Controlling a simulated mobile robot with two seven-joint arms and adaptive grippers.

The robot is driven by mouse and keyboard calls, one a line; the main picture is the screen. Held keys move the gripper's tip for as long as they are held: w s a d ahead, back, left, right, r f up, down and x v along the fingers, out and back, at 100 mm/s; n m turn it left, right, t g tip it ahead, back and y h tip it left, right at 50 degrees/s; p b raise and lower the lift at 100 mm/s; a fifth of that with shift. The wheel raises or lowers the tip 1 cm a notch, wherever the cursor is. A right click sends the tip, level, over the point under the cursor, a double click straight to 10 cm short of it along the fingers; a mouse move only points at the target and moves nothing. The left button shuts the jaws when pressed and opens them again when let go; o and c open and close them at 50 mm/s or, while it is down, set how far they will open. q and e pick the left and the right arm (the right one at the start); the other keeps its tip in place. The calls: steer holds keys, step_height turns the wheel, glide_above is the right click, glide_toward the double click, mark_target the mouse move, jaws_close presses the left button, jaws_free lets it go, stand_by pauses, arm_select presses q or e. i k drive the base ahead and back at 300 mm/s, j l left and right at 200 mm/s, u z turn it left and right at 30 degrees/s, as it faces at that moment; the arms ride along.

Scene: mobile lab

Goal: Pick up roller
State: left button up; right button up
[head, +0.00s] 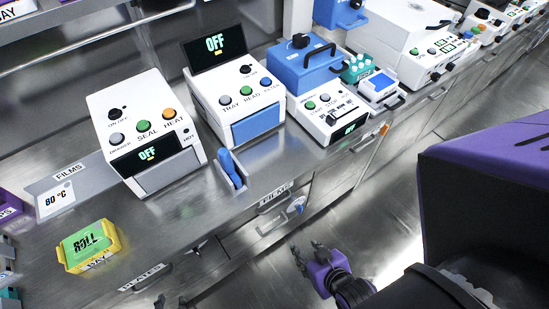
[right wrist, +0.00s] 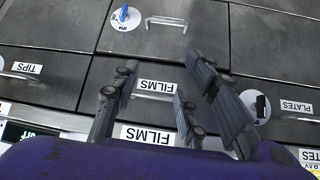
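A blue piece with a rounded handle (head: 230,168), which looks like the roller, stands on the steel counter in front of the middle white machine. My right gripper (head: 308,250) is in front of the counter, low and to the right of the blue piece, well apart from it. In the right wrist view its two fingers (right wrist: 155,98) are spread with nothing between them, in front of drawer fronts labelled FILMS. Small dark tips at the bottom edge of the head view may be my left gripper (head: 171,301); their opening is unclear.
A sealer (head: 150,135), a reader (head: 235,95) and a blue-topped machine (head: 305,65) stand along the back of the counter (head: 195,205). A green-and-yellow box marked ROLL (head: 88,246) sits at left. Drawer handles (head: 150,278) stick out below the counter edge.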

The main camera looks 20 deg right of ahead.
mark_target(224, 156)
steer(key=l, duration=0.2)
steer(key=u, duration=1.3)
steer(key=z, duration=1.45)
steer(key=k+j+z, duration=0.45)
steer(key=i+l+z, duration=0.15)
steer(key=l, duration=0.2)
steer(key=k, duration=0.05)
